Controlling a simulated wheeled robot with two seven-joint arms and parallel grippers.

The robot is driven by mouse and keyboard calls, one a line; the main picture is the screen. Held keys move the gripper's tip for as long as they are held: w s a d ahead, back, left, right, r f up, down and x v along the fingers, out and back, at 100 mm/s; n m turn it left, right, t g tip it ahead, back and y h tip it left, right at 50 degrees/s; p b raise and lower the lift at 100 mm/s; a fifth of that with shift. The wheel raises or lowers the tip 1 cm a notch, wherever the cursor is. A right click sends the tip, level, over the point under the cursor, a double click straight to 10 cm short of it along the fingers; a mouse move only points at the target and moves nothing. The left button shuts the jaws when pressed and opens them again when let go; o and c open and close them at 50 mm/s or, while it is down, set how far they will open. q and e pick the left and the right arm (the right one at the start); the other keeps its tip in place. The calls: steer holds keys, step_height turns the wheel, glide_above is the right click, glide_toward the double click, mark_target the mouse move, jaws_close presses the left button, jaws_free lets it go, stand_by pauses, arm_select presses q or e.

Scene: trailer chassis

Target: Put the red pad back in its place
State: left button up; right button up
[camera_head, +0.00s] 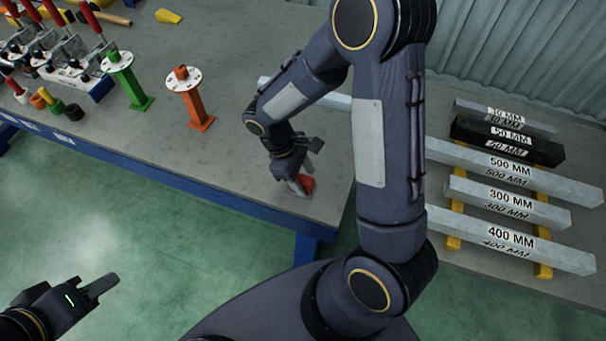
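The red pad (307,183) is small and lies at the right end of the grey workbench, near its front edge. My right gripper (301,184) points down at the bench right at the pad. One grey finger stands against the pad's left side and hides part of it. The other finger is not clear, so I cannot tell whether the gripper is closed on the pad. My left gripper (103,286) is low at the left, over the green floor, away from the bench. It looks empty; its fingers overlap in this view.
An orange stand (193,101) and a green stand (128,77) with white round tops stand on the workbench (240,165). Small coloured cups (52,103) and red-handled clamps (70,60) are at left. Labelled bars (510,168) lie on a right-hand table. The bench middle is clear.

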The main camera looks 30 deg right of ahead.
steer(key=shift+r, duration=0.25)
steer(key=shift+w+a+r, duration=0.1)
steer(key=shift+w+r, duration=0.05)
steer(key=shift+r, duration=0.15)
steer(key=v, duration=1.1)
step_height(320, 180, up, 5)
steer(key=m+t+y, duration=0.3)
steer(key=m+y, duration=0.1)
glide_above(309, 185)
steer(key=s+r+m+t+y, duration=0.1)
steer(key=s+m+t+y, duration=0.1)
steer(key=s+m+t, duration=0.3)
steer(key=s+a+t, duration=0.1)
steer(key=s, duration=0.2)
steer(key=shift+s+r+m+y, duration=0.35)
steer(key=shift+r+m+y, duration=0.05)
